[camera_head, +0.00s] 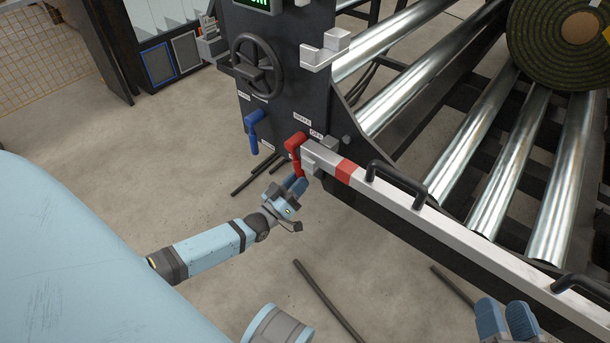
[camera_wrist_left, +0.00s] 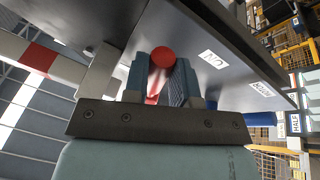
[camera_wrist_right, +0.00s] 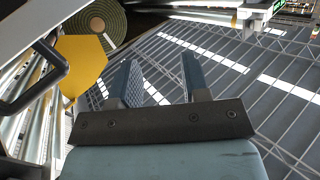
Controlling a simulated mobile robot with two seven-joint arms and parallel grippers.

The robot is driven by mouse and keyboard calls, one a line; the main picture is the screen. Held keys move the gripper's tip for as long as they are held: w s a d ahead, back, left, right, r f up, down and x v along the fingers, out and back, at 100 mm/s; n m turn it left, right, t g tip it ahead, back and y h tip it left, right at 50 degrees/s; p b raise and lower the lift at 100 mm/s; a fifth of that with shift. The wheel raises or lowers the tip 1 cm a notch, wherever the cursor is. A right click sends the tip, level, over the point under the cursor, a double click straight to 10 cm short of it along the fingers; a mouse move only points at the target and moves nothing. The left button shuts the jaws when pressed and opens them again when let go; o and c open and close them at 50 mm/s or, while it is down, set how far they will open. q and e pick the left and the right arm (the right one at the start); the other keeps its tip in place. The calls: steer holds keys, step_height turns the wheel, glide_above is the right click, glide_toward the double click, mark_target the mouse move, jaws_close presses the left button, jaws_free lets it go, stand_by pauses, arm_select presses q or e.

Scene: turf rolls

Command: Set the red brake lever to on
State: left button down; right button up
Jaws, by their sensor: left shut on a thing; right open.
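The red brake lever (camera_head: 294,145) is on the dark machine panel, with its handle hanging down. An OFF label (camera_head: 317,134) is to its upper right. In the left wrist view an ON label (camera_wrist_left: 211,59) shows beside the lever's red round end (camera_wrist_left: 163,57). My left gripper (camera_head: 294,184) is at the lower end of the handle, its fingers shut on it from both sides. The fingers hide part of the handle. My right gripper (camera_head: 506,318) is open and empty at the bottom right, apart from the lever; it also shows in the right wrist view (camera_wrist_right: 153,85).
A blue lever (camera_head: 254,130) and a black handwheel (camera_head: 257,67) are on the same panel. A white bar (camera_head: 400,207) with a red band and black handles runs right from beside the red lever. Metal rollers (camera_head: 507,165) and a turf roll (camera_head: 560,40) lie behind it.

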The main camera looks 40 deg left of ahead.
arm_select(q)
steer(key=shift+w+a+f+m+g+h+p, duration=0.2)
steer(key=shift+a+m+h, duration=0.3)
steer(key=shift+m, duration=0.4)
steer(key=shift+s+a+m+g+h+p, duration=0.15)
steer(key=shift+a+m+h+p, duration=0.15)
steer(key=shift+a+m, duration=0.5)
steer(key=shift+w+a+f+m+g+h+p, duration=0.15)
steer(key=shift+a+m+h, duration=0.3)
steer(key=shift+m, duration=0.55)
arm_select(e)
steer(key=shift+w+r+t, duration=0.15)
steer(key=shift+r+t, duration=0.45)
steer(key=shift+r, duration=0.85)
arm_select(q)
steer(key=shift+s+a, duration=0.1)
arm_select(e)
steer(key=shift+f, duration=0.1)
arm_select(q)
steer(key=c, duration=1.2)
jaws_free()
steer(key=shift+a, duration=0.1)
steer(key=shift+r, duration=0.1)
steer(key=shift+s, duration=0.1)
